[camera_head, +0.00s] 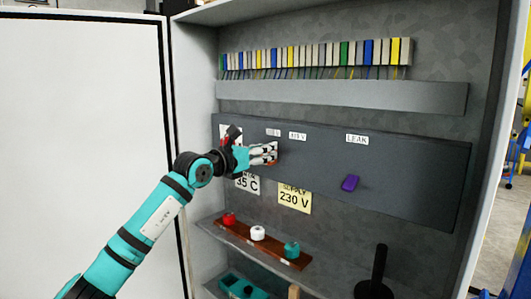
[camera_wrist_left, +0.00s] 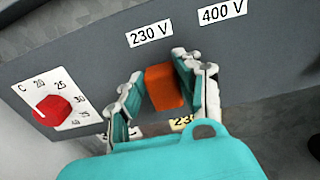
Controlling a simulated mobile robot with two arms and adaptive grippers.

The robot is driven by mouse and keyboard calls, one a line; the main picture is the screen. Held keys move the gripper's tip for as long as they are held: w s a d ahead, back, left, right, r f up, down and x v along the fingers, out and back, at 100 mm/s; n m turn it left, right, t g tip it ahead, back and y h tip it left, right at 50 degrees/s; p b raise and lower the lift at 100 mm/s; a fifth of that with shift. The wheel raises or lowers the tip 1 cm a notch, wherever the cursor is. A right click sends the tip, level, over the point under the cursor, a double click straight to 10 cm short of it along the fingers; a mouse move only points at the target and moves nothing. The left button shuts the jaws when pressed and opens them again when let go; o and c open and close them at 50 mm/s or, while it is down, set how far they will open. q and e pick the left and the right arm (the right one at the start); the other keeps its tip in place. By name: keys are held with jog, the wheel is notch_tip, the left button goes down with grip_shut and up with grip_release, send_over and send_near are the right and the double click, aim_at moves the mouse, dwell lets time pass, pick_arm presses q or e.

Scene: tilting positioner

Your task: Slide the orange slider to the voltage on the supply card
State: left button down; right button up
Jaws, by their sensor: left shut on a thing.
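The orange slider (camera_wrist_left: 164,87) sits on the grey panel (camera_wrist_left: 85,55), just under the label 230 V (camera_wrist_left: 150,30). The label 400 V (camera_wrist_left: 222,12) is further right. My left gripper (camera_wrist_left: 160,92) is shut on the slider, one finger on each side. In the head view my left gripper (camera_head: 264,154) is at the panel and hides most of the slider. The yellow supply card (camera_head: 294,198) below the panel reads 230 V. My right gripper is not in view.
A red dial knob (camera_wrist_left: 51,110) is left of the slider. A brown strip (camera_head: 272,247) with red, white and teal knobs is below. The cabinet door (camera_head: 80,130) stands at left.

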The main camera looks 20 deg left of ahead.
pick_arm(q)
jog(key=shift+a+r, duration=0.1)
jog(key=shift+a, duration=0.05)
jog(key=c, duration=1.2)
grip_release()
jog(key=shift+o, duration=1)
jog(key=shift+a, duration=0.1)
jog(key=shift+o, duration=0.6)
jog(key=v, duration=1.2)
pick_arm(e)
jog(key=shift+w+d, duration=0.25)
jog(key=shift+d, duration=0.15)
